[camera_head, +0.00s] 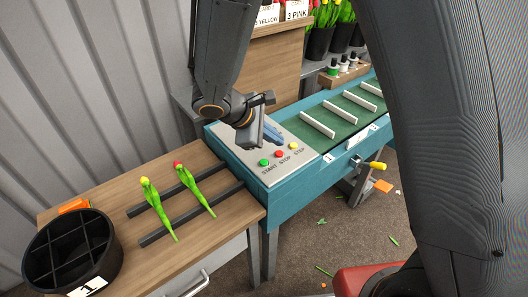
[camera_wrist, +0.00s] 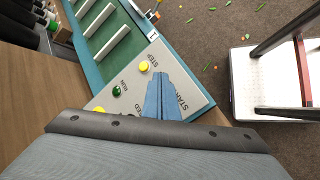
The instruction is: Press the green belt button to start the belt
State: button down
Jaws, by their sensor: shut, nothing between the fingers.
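The green START button (camera_head: 264,162) sits at the front left of the grey control panel (camera_head: 307,154). The red STOP button (camera_head: 279,154) and yellow STEP button (camera_head: 294,146) are to its right. My gripper (camera_head: 280,139) is over the panel behind the buttons, its blue fingers shut and empty. In the wrist view, my shut fingers (camera_wrist: 157,78) cover part of the panel and the START label. The yellow STEP button (camera_wrist: 144,66) and a green RUN light (camera_wrist: 117,91) show there; the START and STOP buttons are hidden. I cannot tell whether the fingertips touch the panel.
The green belt (camera_head: 340,118) with white dividers runs back right. A yellow-handled lever (camera_head: 377,166) sticks out from the belt's front.

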jog(key=r+n+t, duration=0.1)
jog(key=n+t, duration=0.1)
send_over(261, 163)
jog(key=shift+s+a+r+p, duration=0.1)
jog(key=shift+r+p, duration=0.1)
jog(key=shift+p, duration=0.2)
jog(key=shift+f, duration=0.1)
notch_tip(261, 163, down, 9)
jog(key=b, duration=0.6)
dwell(1.7)
jog(key=shift+f+b, duration=0.25)
jog(key=shift+b, duration=0.3)
